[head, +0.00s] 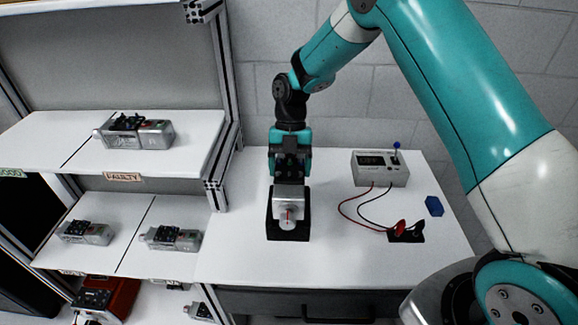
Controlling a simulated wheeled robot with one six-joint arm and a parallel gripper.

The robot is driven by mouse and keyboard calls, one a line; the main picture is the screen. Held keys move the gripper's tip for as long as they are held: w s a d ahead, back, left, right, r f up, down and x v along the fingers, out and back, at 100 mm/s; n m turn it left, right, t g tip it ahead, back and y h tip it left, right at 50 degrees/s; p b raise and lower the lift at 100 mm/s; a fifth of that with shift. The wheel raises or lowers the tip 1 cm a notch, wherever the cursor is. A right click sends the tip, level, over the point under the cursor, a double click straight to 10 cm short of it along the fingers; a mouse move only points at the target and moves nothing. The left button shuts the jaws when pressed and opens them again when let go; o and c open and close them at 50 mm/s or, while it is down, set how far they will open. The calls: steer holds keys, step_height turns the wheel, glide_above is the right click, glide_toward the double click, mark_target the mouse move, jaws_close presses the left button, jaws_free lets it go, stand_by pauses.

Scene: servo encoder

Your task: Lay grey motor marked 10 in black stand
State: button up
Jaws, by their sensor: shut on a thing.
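A grey motor (289,198) is at the black stand (275,230) on the white table, its round shaft end facing the camera. My gripper (290,178) points straight down above the stand and is shut on this motor. The motor appears to sit low within the stand; I cannot tell whether it bears fully on it. The number on the motor is too small to read. The fingertips are partly hidden behind the motor's top.
A grey meter box (380,170) with red and black leads stands right of the stand. The leads end at a small black holder (406,236). A blue block (434,206) lies further right. Shelves at left hold several other grey motors, one on the upper shelf (60,128).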

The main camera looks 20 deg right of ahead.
steer(key=shift+w, duration=0.4)
steer(key=shift+f+b, duration=1.45)
steer(key=shift+f, duration=1.2)
steer(key=shift+b, duration=0.45)
steer(key=shift+f+b, duration=1.25)
steer(key=shift+f, duration=0.1)
steer(key=o, duration=1.3)
steer(key=shift+s, duration=0.1)
